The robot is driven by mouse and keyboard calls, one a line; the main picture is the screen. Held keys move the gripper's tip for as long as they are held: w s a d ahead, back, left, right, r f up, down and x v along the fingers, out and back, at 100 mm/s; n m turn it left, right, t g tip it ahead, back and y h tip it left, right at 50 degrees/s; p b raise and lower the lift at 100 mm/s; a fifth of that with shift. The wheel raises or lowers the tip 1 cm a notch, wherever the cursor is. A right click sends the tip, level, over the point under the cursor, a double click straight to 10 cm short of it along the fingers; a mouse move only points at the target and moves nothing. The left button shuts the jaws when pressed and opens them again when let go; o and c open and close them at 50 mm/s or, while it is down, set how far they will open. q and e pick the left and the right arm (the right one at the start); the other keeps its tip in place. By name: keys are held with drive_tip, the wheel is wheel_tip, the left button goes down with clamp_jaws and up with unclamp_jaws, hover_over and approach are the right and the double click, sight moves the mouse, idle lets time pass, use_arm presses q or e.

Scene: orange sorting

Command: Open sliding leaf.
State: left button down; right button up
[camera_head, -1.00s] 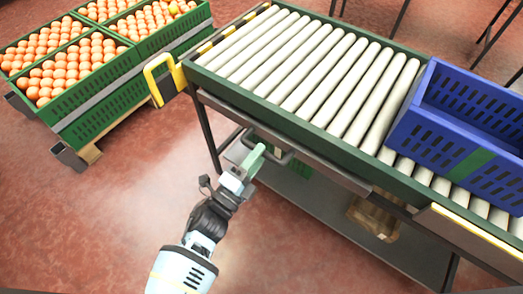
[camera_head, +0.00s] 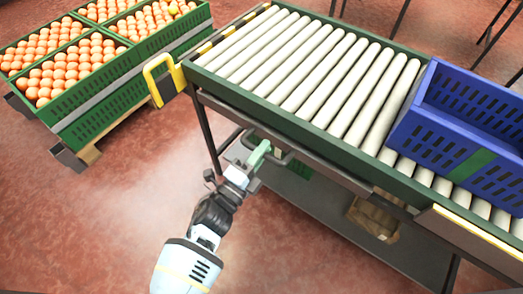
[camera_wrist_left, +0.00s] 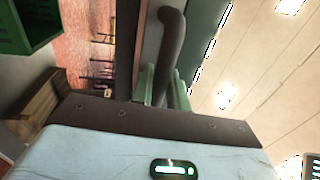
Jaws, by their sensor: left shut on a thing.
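The sliding leaf appears to be the dark grey part along the conveyor's front edge (camera_head: 318,158), just below the green frame; its outline is hard to make out. A grey bar handle (camera_head: 284,158) hangs at its left part. My left gripper (camera_head: 259,154), with green fingers, is at this handle and shut on it. In the left wrist view the dark handle bar (camera_wrist_left: 170,55) runs down between the two green fingers (camera_wrist_left: 163,92). My right gripper is not in view.
The roller conveyor (camera_head: 310,62) stands above the handle, with a blue crate (camera_head: 437,142) on its right part. A yellow bracket (camera_head: 163,79) sticks out at its left corner. Green crates of oranges (camera_head: 98,103) stand at the upper left. A lower shelf (camera_head: 325,207) holds a brown box (camera_head: 373,218).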

use_arm(q)
drive_tip(key=shift+s, duration=0.1)
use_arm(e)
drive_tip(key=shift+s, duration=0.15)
